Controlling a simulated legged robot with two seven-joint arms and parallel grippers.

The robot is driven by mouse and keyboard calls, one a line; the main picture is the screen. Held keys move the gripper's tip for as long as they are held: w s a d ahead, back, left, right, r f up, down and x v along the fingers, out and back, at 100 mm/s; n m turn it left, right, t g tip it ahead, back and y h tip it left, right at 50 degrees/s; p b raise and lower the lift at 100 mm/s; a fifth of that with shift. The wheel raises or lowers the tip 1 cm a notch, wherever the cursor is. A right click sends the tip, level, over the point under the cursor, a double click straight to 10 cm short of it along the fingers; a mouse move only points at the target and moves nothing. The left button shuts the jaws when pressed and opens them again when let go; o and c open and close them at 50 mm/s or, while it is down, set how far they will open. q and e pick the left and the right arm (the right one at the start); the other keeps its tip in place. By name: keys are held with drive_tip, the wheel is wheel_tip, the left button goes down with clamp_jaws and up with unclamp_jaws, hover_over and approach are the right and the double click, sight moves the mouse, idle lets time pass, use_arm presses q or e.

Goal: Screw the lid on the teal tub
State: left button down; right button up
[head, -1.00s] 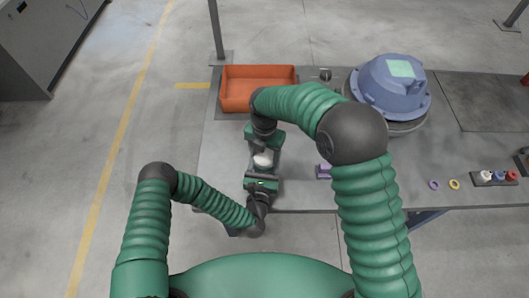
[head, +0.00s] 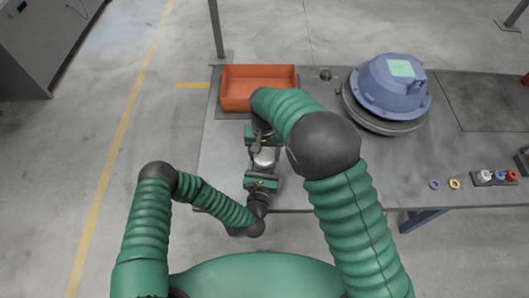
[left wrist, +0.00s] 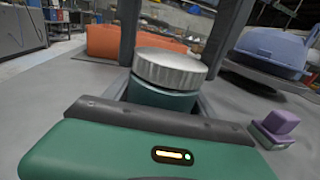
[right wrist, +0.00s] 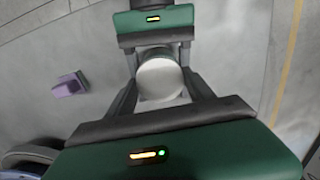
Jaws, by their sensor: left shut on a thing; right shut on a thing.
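The teal tub (left wrist: 165,97) stands upright in the left wrist view, its lower part hidden behind my left gripper. The ribbed silver lid (left wrist: 172,68) sits on its top and looks level; I cannot tell how far it is threaded. The lid also shows from above in the head view (head: 264,159) and in the right wrist view (right wrist: 160,79). My left gripper (head: 263,170) is shut on the tub from the near side. My right gripper (head: 264,150) is shut on the lid from the far side, its dark fingers on either side.
An orange bin (head: 259,105) stands behind my grippers on the grey table (head: 222,165). A blue hood (head: 393,85) stands on a round base to the right. A purple block (left wrist: 275,128) lies right of the tub. Small rings (head: 454,184) and coloured pieces lie far right.

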drive_tip(key=shift+w+a+r+m, duration=0.1)
drive_tip(key=shift+w+m, duration=0.05)
drive_tip(key=shift+m, duration=0.15)
drive_tip(key=o, duration=1.3)
drive_tip(key=shift+o, duration=1.2)
wheel_tip(320, 180, up, 4)
drive_tip(key=shift+r, duration=0.2)
